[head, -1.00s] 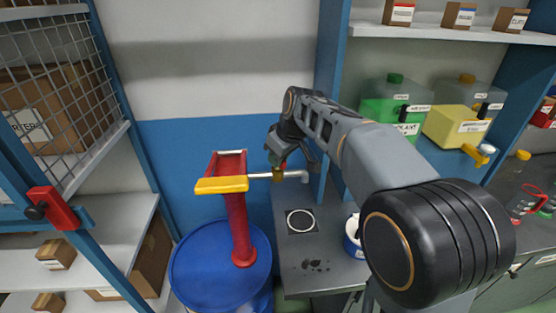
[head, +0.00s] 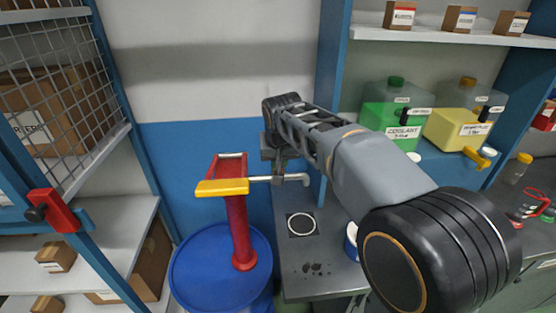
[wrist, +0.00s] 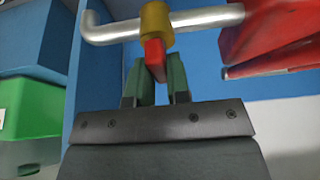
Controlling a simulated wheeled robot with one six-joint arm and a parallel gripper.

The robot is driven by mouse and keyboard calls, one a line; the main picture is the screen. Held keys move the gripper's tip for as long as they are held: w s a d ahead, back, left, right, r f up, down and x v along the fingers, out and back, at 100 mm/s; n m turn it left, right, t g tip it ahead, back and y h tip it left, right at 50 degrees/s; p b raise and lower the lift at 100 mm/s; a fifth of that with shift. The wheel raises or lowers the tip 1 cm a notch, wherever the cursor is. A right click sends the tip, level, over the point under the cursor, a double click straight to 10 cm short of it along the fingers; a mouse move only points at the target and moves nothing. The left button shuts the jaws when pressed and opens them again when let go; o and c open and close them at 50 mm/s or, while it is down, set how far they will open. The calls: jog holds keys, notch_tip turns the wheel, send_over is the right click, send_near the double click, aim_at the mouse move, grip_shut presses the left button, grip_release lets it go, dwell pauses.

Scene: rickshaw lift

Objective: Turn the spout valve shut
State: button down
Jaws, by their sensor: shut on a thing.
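The spout (head: 296,180) is a silver pipe running right from the red pump (head: 238,220), its end bending down over the bench. In the wrist view the spout (wrist: 205,18) carries a brass valve body (wrist: 155,22) with a short red lever (wrist: 155,60). My gripper (wrist: 155,78) has its green fingers on either side of this lever, shut on it. In the head view my gripper (head: 278,168) is at the spout beside the pump, and the lever is hidden there.
The pump has a yellow handle (head: 222,187) and stands on a blue drum (head: 200,265).

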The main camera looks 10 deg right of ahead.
dwell(0.5)
jog(key=c, duration=1.1)
grip_release()
jog(key=shift+r, duration=0.1)
jog(key=v, duration=1.3)
jog(key=shift+s+r, duration=0.15)
jog(key=shift+r, duration=0.15)
